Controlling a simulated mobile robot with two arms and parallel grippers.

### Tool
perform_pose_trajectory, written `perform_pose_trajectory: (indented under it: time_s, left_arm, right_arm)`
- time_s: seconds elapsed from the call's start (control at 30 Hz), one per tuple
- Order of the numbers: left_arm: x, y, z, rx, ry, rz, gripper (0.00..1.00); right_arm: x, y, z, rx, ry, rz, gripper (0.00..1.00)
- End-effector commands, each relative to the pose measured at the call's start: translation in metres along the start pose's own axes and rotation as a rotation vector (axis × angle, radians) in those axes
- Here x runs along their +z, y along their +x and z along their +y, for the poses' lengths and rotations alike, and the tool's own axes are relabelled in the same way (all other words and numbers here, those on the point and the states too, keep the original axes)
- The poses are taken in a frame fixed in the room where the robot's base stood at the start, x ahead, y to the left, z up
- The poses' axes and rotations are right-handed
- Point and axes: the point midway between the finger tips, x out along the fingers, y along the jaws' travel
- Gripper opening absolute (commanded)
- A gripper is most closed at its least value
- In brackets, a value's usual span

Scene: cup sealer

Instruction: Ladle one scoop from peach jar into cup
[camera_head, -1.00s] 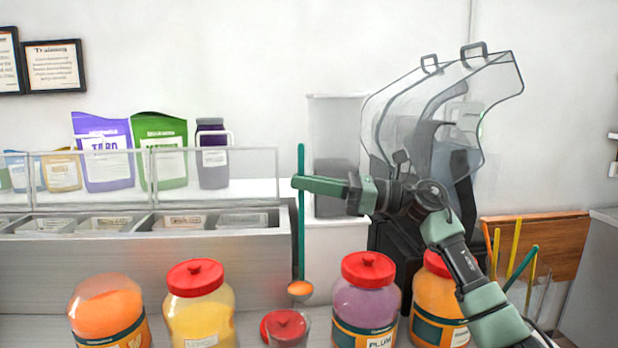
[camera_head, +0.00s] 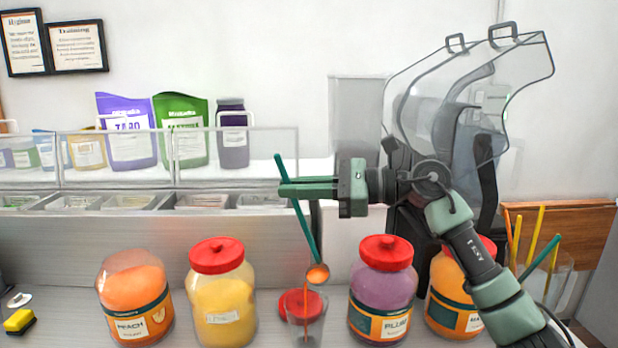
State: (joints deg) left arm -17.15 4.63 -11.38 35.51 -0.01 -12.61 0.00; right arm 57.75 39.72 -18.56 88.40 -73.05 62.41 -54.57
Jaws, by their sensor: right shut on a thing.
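A thin orange streak runs from the bowl down into the cup. The peach jar (camera_head: 134,297) stands at the left without a lid, orange inside. A red lid (camera_head: 298,304) shows behind the cup. My left gripper is out of view.
A yellow jar (camera_head: 221,287) stands left of the cup, a plum jar (camera_head: 382,290) right of it, and another orange jar (camera_head: 452,300) further right. A glass with coloured sticks (camera_head: 541,262) is at the right. A yellow sponge (camera_head: 18,321) lies far left. Topping bins (camera_head: 140,201) are behind.

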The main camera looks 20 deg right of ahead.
Motion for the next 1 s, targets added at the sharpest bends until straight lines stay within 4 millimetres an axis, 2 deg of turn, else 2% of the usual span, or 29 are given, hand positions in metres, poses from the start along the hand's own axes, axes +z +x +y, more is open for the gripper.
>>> perform_pose_trajectory:
  time_s: [0.3,0.8,1.0]
  left_arm:
    - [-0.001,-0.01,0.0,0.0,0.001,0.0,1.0]
    - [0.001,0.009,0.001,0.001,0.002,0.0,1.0]
    - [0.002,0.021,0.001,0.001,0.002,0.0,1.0]
  right_arm:
    - [0.004,0.024,0.035,0.025,-0.154,0.105,0.0]
    - [-0.016,0.058,0.088,0.06,-0.385,0.263,0.0]
    - [-0.03,0.07,0.109,0.074,-0.475,0.324,0.0]
